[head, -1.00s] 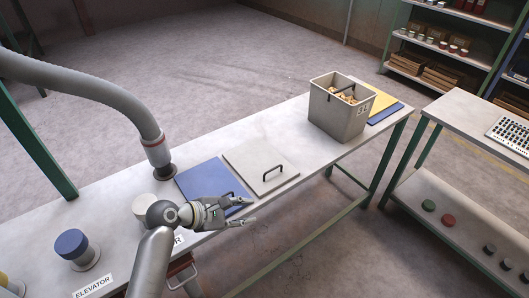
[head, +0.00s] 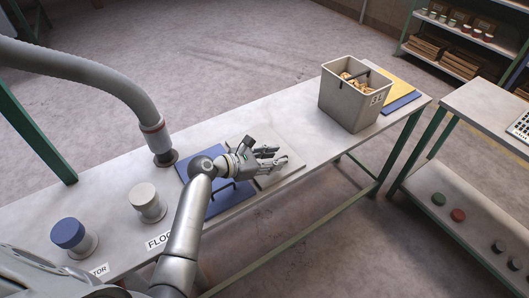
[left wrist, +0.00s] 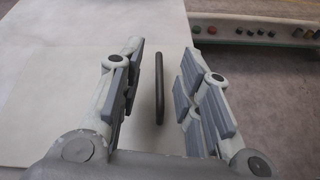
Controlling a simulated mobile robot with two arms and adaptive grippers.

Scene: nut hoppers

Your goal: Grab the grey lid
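The grey lid (head: 270,179) lies flat on the long table, just right of the blue lid (head: 205,205). My left gripper (head: 279,155) is over the grey lid, with its fingers pointing right. It hides the lid's handle in the head view. In the left wrist view, the dark handle (left wrist: 159,88) stands between the two spread fingers of my left gripper (left wrist: 161,95), with a gap on each side. The gripper is open and holds nothing. My right gripper is not in view.
A grey bin (head: 352,103) with nuts stands farther right, near a yellow lid (head: 388,82). A white button (head: 145,200) and a blue button (head: 70,236) are at the left. A hose (head: 120,85) comes down behind the blue lid. A second table (head: 480,105) stands right.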

